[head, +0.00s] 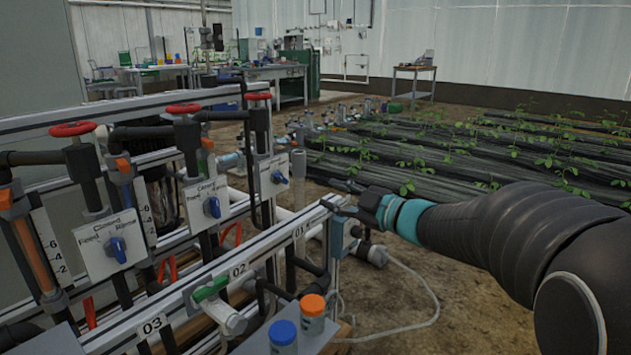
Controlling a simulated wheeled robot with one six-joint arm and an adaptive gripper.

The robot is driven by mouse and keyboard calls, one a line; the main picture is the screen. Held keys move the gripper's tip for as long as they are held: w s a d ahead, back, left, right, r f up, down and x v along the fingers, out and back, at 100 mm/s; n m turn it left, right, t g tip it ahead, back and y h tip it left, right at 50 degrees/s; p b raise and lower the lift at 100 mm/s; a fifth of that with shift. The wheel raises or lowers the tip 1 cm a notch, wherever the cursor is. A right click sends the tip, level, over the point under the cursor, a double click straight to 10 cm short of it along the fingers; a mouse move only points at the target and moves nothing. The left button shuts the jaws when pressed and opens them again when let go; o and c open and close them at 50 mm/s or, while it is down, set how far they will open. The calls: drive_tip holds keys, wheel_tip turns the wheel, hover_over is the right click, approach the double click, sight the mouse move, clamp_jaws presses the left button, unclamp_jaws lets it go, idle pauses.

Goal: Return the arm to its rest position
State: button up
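My arm (500,235) reaches in from the right edge, dark grey with a teal band near its wrist. My gripper (340,197) is at the end of it, pointing left, near the right end of the skid's front rail. Its two dark fingers look spread apart, with nothing seen between them.
The fertigation skid (150,310) fills the left, with red-handled valves (73,129) and blue knobs (212,207). A blue-capped jar (283,336) and an orange-capped jar (313,313) stand low in front. A pale hose (425,315) lies on the open soil; plant beds (440,165) lie behind.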

drive_tip(key=w+d+f+m+t+h, duration=0.25)
drive_tip(key=d+f+m+h, duration=0.35)
drive_tip(key=d+m+h, duration=0.4)
drive_tip(key=s+d+f+m+g+h+p, duration=0.2)
drive_tip(key=s+d+f+m+g+h, duration=0.25)
drive_tip(key=s+d, duration=0.35)
drive_tip(key=s+a+m+g+p, duration=0.1)
drive_tip(key=s+a+m+g, duration=0.15)
drive_tip(key=s, duration=0.65)
drive_tip(key=s+a+m+g+p, duration=0.1)
drive_tip(key=s+a+g+p, duration=0.15)
drive_tip(key=s, duration=0.55)
drive_tip(key=s+a+r+y+p, duration=0.2)
drive_tip(key=s+a+r, duration=0.3)
drive_tip(key=s, duration=0.4)
drive_tip(key=shift+p, duration=0.45)
